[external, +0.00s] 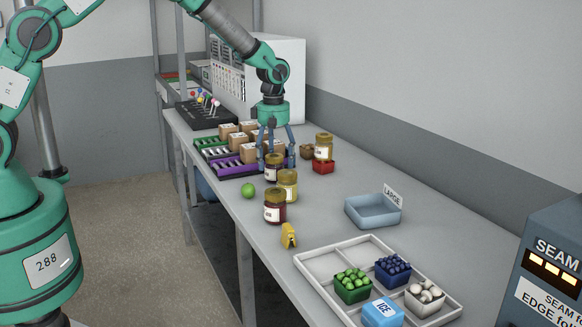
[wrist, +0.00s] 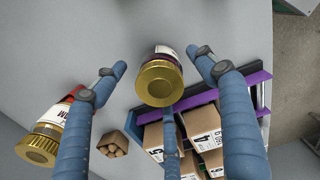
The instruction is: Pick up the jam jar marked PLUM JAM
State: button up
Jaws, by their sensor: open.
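My gripper (external: 277,160) points down over the bench with its blue fingers spread. A dark jar with a gold lid and pale label (external: 273,175) stands among the fingers. In the wrist view this jar (wrist: 161,82) sits between the open fingertips (wrist: 157,62), with visible gaps at its sides. Its label is turned mostly away and I cannot read it. A dark red jar (external: 275,209) and a yellowish jar (external: 288,187) stand nearer the camera. Another yellowish jar (external: 323,144) stands by a red punnet. I cannot make out PLUM JAM on any label.
Small cartons (external: 238,142) stand on coloured racks left of my gripper. A brown punnet (wrist: 113,147) and the red punnet (external: 323,167) are close by. A green ball (external: 248,190), yellow object (external: 289,235), blue tray (external: 372,213) and white divided tray (external: 318,264) lie nearer the camera.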

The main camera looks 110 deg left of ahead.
aim_at(275, 170)
jog(key=shift+f+b, duration=0.3)
jog(key=shift+f, duration=1.8)
jog(key=c, duration=1.6)
jog(key=shift+o, duration=0.2)
jog(key=shift+r, duration=0.1)
jog(key=shift+r, duration=0.8)
notch_tip(275, 170, up, 2)
jog(key=shift+r+p, duration=0.15)
jog(key=shift+p, duration=0.25)
jog(key=s+d, duration=0.3)
jog(key=d, duration=0.1)
jog(key=s+d, duration=0.4)
jog(key=s+d+r+p, duration=0.1)
jog(key=s+d, duration=0.2)
jog(key=d, duration=0.1)
jog(key=shift+s+d, duration=0.1)
jog(key=shift+s, duration=0.1)
